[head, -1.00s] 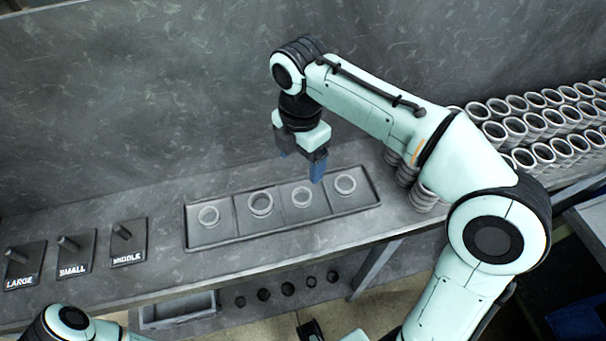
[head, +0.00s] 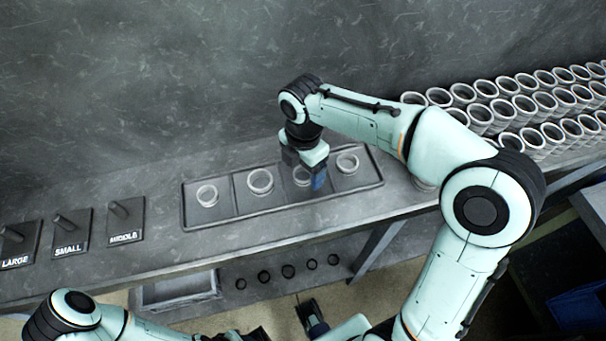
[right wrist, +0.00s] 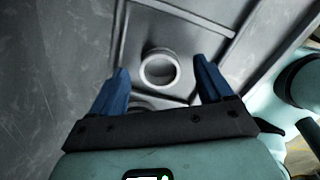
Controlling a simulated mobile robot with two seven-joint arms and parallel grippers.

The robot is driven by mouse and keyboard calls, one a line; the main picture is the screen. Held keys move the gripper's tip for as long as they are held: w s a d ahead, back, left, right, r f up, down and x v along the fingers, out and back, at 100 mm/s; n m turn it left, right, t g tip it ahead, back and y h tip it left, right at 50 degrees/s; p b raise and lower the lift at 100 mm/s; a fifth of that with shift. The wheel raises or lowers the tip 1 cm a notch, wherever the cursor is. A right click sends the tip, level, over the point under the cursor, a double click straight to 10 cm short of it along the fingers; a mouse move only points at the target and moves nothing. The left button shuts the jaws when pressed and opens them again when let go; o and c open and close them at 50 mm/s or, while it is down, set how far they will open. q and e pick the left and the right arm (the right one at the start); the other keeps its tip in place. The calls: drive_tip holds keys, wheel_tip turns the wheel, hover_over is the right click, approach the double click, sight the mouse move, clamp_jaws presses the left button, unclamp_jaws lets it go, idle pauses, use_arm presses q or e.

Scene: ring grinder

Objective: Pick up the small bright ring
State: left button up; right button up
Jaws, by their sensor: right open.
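Several pale rings lie one per compartment in a long grey tray (head: 222,222): a leftmost ring (head: 207,195), a second ring (head: 260,181), a third ring (head: 301,175) and a rightmost ring (head: 347,163). My right gripper (head: 308,177) is above the third compartment and partly hides its ring. In the right wrist view, the blue fingers of my right gripper (right wrist: 160,72) are open, with a bright ring (right wrist: 159,69) between them, not gripped. An edge of another ring shows below, mostly hidden. What seems to be my left gripper (head: 312,318) is low at the bottom; its jaws are unclear.
Posts on plates labelled LARGE (head: 18,245), SMALL (head: 70,232) and MIDDLE (head: 125,221) stand on the bench at the left. Stacked cylinders (head: 525,105) fill the bench's right. Several dark round things (head: 288,271) lie below the bench, beside a shallow box (head: 180,290).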

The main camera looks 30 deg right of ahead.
drive_tip(key=shift+f, duration=0.35)
drive_tip(key=c, duration=1.2)
drive_tip(key=shift+r, duration=0.15)
